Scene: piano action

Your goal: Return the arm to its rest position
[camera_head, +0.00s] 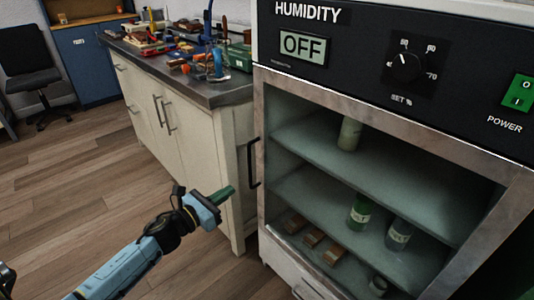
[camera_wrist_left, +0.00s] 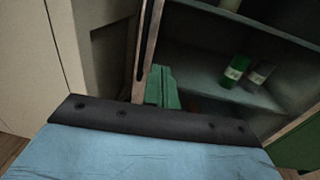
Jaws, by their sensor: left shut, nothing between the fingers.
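My left gripper (camera_head: 224,194) reaches in from the lower left of the head view, with a blue arm and green fingers. Its fingers are shut and empty. It is in the air in front of the cabinet's left edge, near the black door handle (camera_head: 254,163), and appears apart from it. In the left wrist view the green fingers (camera_wrist_left: 161,88) show closed together in front of the cabinet frame. The humidity cabinet (camera_head: 395,110) stands on the right, its display reading OFF. My right gripper is not in view.
Bottles (camera_head: 359,211) and small brown blocks (camera_head: 312,238) are on the cabinet's shelves. A workbench (camera_head: 190,120) with tools on top stands behind my left gripper. A black chair (camera_head: 32,80) is at the far left. The wooden floor (camera_head: 70,190) at left is clear.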

